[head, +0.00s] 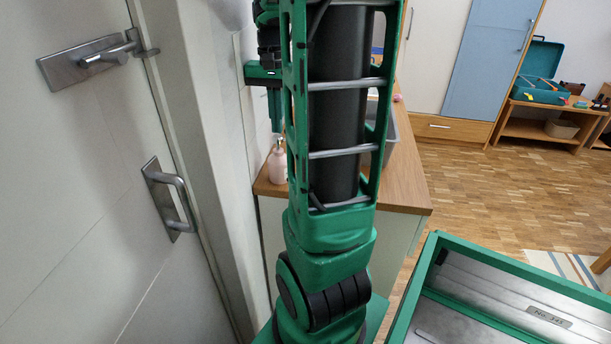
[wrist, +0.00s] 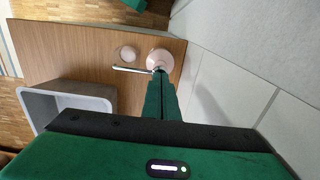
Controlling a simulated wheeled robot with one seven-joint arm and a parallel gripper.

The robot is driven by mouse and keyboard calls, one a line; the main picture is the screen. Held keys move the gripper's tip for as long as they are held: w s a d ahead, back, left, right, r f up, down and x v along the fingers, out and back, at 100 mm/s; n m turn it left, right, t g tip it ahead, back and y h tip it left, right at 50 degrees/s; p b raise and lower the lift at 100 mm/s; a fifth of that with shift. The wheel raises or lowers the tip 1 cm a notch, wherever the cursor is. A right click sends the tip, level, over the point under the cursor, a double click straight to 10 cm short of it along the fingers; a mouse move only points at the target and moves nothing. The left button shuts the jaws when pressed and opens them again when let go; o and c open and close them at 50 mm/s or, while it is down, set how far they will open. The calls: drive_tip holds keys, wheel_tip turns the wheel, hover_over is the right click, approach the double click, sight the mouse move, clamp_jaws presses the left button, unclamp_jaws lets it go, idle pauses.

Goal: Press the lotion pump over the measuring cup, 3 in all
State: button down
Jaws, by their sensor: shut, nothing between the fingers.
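The pink lotion pump bottle (head: 278,165) stands upright on the wooden counter, partly hidden behind my arm in the head view. In the wrist view the bottle (wrist: 161,58) is seen from above, with its silver spout (wrist: 130,69) pointing left. A small, pale round cup (wrist: 127,54), which looks like the measuring cup, stands left of the bottle, close to the spout's end. I do not see it in the head view. My gripper (head: 274,125) is shut and empty, pointing down just above the pump head. Its fingertips (wrist: 160,76) overlap the pump head; I cannot tell whether they touch.
A white wall (wrist: 225,75) rises close on the bottle's other side. A green-framed metal tray or drawer (head: 520,300) is at the lower right of the head view.

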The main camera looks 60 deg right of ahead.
drive_tip(key=shift+r, duration=3)
